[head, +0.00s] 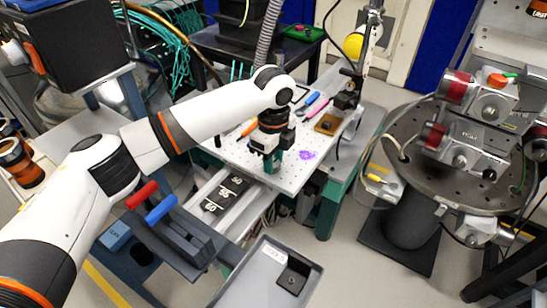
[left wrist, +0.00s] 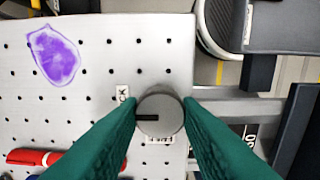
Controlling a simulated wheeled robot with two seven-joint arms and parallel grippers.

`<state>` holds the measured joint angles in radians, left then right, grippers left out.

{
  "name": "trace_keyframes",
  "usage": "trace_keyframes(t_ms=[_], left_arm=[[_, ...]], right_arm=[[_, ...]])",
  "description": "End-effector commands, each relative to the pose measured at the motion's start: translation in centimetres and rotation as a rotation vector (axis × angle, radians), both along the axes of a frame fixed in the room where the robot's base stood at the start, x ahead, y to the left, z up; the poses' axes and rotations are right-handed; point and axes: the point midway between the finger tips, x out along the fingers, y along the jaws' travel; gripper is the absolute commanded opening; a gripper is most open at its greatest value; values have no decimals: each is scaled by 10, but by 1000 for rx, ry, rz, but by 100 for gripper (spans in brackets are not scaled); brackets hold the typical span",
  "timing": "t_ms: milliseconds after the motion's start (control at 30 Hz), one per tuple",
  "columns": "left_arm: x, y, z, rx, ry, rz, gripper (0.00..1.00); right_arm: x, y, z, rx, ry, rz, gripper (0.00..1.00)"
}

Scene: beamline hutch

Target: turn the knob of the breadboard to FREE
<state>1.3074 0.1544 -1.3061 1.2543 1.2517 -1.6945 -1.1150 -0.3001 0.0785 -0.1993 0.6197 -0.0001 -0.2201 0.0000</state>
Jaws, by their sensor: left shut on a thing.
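The breadboard (head: 299,173) is a light perforated plate on a bench in the head view; it also fills the left of the left wrist view (left wrist: 100,60). Its round grey knob (left wrist: 160,122) sits near the board's edge in the left wrist view, with a dark mark pointing left. A label ending in "CK" (left wrist: 122,95) is at its upper left. Another label (left wrist: 157,139) just below is partly covered and unreadable. My left gripper (head: 268,168) points down at the board; its green fingers (left wrist: 161,108) are shut on the knob's sides. The head view hides the knob.
A purple patch (head: 307,154) and several pens and tools lie on the board. A red tool (left wrist: 35,158) is left of the fingers. A grey tray (head: 262,283) stands in front. A round perforated stage (head: 410,180) with devices is at right.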

Motion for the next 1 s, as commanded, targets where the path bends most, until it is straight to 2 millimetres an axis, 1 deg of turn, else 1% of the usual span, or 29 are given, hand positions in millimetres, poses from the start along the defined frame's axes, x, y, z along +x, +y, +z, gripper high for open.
trace_keyframes(t_ms=[167,267,367,567,800,1000], left_arm=[[0,0,2,0,1,9,8],[0,0,3,0,1,33,8],[-1,-1,5,-1,3,73,8],[-1,-1,8,-1,5,210,8],[-1,-1,9,0,5,433,8],[-1,-1,8,-1,5,624,8]], right_arm=[[0,0,4,0,-1,0,36],[0,0,10,0,-1,0,36],[1,0,21,0,-1,0,36],[1,0,53,-1,-1,0,36],[1,-1,94,-2,-1,1,36],[1,-2,123,-2,-1,2,36]])
